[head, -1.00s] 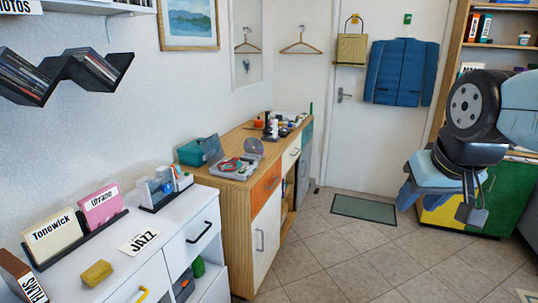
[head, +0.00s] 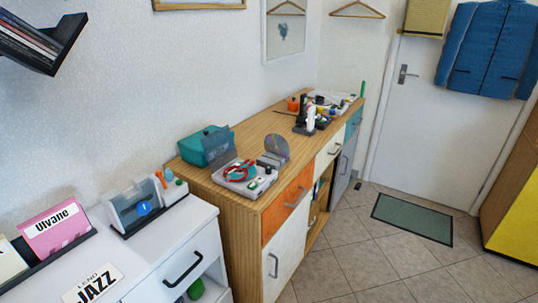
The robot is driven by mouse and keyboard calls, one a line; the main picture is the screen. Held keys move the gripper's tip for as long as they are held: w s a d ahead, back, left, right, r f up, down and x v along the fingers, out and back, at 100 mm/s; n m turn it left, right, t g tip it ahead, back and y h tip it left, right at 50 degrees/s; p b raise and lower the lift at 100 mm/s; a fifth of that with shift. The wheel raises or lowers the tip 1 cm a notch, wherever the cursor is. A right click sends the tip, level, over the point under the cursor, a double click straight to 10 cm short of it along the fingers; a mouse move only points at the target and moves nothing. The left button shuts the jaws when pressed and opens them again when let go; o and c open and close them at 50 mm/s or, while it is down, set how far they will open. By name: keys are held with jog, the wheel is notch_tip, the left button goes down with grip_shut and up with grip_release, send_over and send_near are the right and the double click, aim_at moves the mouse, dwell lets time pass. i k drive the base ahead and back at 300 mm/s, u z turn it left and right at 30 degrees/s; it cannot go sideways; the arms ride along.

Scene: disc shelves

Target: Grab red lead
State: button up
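A red lead (head: 240,170) lies coiled on top of a light grey device (head: 246,184) at the near end of the wooden sideboard. A teal box (head: 204,147) stands behind it to the left. A shiny disc (head: 277,148) stands upright just right of the device. My gripper is outside the head view now.
The wooden sideboard (head: 252,136) runs along the wall, with small items at its far end. A white cabinet (head: 187,228) stands nearer, bearing a JAZZ card (head: 92,285) and a pink Utvane divider (head: 55,225). Tiled floor (head: 385,262) is clear up to the door mat (head: 412,219).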

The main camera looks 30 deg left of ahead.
aim_at(228, 178)
jog(key=u, duration=0.35)
jog(key=i, duration=1)
jog(key=u, duration=0.75)
jog(key=k, duration=0.6)
jog(key=u, duration=0.25)
jog(key=i, duration=0.7)
jog(key=z, duration=0.15)
